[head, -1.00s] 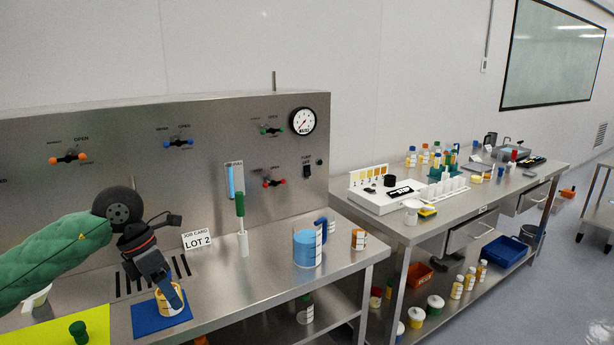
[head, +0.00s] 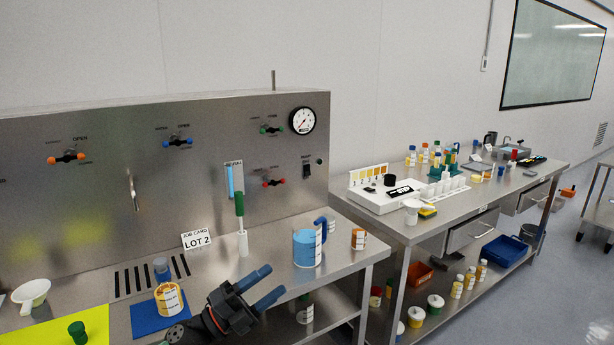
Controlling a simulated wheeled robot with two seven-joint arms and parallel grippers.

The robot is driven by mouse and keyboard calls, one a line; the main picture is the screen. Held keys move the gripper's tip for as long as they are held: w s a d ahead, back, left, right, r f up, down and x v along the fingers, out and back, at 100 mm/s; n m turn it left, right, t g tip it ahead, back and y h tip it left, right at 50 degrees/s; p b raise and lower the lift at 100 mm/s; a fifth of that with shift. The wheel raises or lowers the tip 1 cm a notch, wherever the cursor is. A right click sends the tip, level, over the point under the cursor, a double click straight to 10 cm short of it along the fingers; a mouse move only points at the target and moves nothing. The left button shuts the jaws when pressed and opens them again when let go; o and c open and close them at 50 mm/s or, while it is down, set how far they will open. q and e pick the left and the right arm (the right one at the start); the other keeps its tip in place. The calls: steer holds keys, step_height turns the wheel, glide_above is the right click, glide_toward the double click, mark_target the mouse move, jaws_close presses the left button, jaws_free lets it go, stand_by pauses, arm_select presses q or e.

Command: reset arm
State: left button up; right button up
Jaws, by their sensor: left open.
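My left gripper (head: 262,289) is in the head view at the lower middle, in front of the steel bench's front edge. Its two blue-tipped fingers are spread apart and point up and right, with nothing between them. My right gripper is not in the view.
On the bench stand a blue jug (head: 305,248), a green-handled tool (head: 241,225), a LOT 2 card (head: 197,240) and a small blue-topped container (head: 162,268). A white funnel-like cup (head: 31,293) and a green cap (head: 78,330) are at the left. A second bench (head: 440,232) stands right.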

arm_select(q)
steer(key=s+a+f+n+t+y, duration=0.1)
steer(key=a+f+n+y, duration=0.2)
steer(key=f+n+y, duration=0.45)
steer(key=s+a+f+n+t+y, duration=0.1)
steer(key=a+f+n+y, duration=0.35)
steer(key=f+n, duration=0.6)
steer(key=s+a+f+n+t+y, duration=0.1)
steer(key=s+a+f+n+y, duration=0.1)
steer(key=f+n+y, duration=0.7)
steer(key=s+d+f+g+h, duration=0.1)
steer(key=s+f+g, duration=0.5)
steer(key=s+f, duration=0.5)
steer(key=s+d+f+n+g+h, duration=0.1)
steer(key=s+f+g, duration=0.5)
steer(key=s+f, duration=0.5)
steer(key=s, duration=0.5)
steer(key=shift+s+n+g, duration=0.3)
steer(key=shift+s, duration=0.05)
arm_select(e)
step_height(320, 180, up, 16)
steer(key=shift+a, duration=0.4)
arm_select(q)
steer(key=shift+d+f, duration=0.1)
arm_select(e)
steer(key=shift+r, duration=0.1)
